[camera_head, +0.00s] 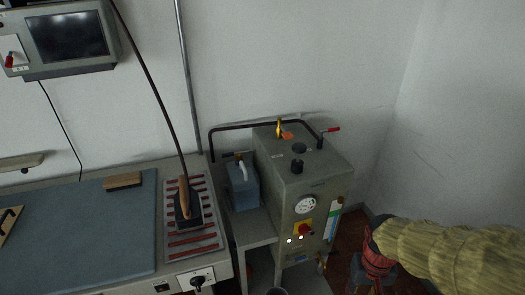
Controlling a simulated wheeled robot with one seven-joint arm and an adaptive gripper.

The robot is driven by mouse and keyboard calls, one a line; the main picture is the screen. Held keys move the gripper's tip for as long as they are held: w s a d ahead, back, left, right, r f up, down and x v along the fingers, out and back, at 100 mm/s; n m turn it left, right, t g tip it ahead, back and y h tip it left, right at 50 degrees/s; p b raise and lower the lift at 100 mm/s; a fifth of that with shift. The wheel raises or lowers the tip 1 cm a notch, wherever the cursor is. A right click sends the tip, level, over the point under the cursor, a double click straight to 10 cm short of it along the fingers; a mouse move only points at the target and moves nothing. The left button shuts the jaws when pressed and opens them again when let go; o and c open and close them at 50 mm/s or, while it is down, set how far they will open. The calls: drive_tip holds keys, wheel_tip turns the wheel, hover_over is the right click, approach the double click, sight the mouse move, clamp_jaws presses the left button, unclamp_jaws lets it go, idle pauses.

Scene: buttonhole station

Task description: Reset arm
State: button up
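My arm comes in from the right edge in a wrinkled yellowish cover. Its end bends downward past a dark and red joint near the bottom right. My gripper (368,279) appears low there, dark and partly cut off by the bottom edge. Its fingers are too small and dark to tell open from shut, and I cannot make out anything held. It is to the right of the grey steam boiler (318,190), with a gap between them in the picture.
The boiler has a gauge, a red knob and a pipe with a red handle. Left of it are a blue-grey container (243,188) and an iron (187,205) on a striped rest (207,240). A worktable (85,240) fills the lower left. A wall monitor (68,38) hangs above.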

drive_tip(key=s+a+r+t, duration=0.2)
drive_tip(key=a+r+t, duration=0.1)
drive_tip(key=r, duration=0.6)
drive_tip(key=s+a+r+n+t, duration=0.1)
drive_tip(key=s+a+r+t, duration=0.1)
drive_tip(key=r, duration=0.7)
drive_tip(key=shift+s+a+r+n+t+y, duration=0.2)
drive_tip(key=shift+a+n+t+y, duration=0.15)
drive_tip(key=shift+a, duration=0.55)
